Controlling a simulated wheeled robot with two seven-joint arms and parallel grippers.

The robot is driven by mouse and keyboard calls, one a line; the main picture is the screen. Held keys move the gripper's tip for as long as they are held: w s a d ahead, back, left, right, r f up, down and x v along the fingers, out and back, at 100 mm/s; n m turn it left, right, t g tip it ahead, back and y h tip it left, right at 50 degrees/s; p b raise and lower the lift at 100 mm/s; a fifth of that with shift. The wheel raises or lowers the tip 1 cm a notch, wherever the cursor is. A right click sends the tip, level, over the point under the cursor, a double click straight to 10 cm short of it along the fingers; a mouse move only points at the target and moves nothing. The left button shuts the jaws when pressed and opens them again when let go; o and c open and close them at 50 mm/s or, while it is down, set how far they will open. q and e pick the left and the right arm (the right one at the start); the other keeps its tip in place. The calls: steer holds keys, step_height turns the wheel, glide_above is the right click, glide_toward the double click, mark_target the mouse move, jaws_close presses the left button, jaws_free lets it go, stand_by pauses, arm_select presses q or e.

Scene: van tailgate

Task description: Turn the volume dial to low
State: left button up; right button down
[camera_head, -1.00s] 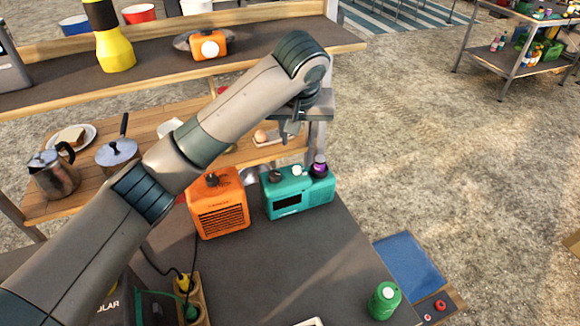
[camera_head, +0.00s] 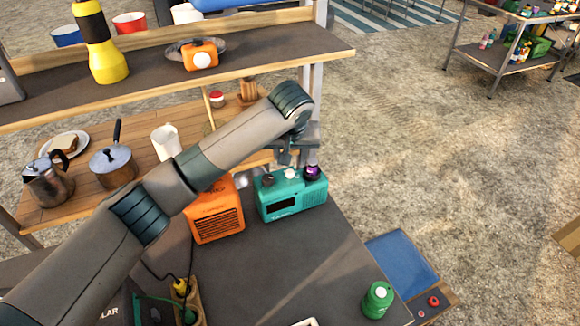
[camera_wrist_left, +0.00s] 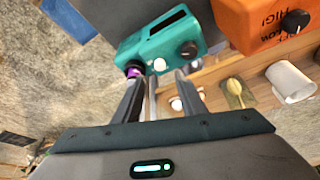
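The teal radio (camera_head: 292,203) stands on the dark counter and carries a black knob (camera_head: 267,180), a white knob (camera_head: 291,174) and a purple-topped knob (camera_head: 312,171). The left wrist view also shows the teal radio (camera_wrist_left: 145,50), with the purple knob (camera_wrist_left: 133,70), white knob (camera_wrist_left: 160,65) and black knob (camera_wrist_left: 188,48). I cannot read which knob is the volume dial. My left gripper (camera_head: 290,160) is just above and behind the radio's knobs, apart from them as far as I can tell. In the wrist view its fingers (camera_wrist_left: 160,80) are parted and hold nothing. My right gripper is out of view.
An orange box (camera_head: 216,215) with a black knob (camera_wrist_left: 295,21) stands left of the radio, partly hidden by my arm. A wooden shelf with a pot (camera_head: 112,167) is behind. The counter before the radio is clear.

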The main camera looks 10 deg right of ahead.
mark_target(290, 172)
arm_select(q)
steer(key=p+x, duration=0.1)
steer(key=x, duration=0.7)
jaws_close()
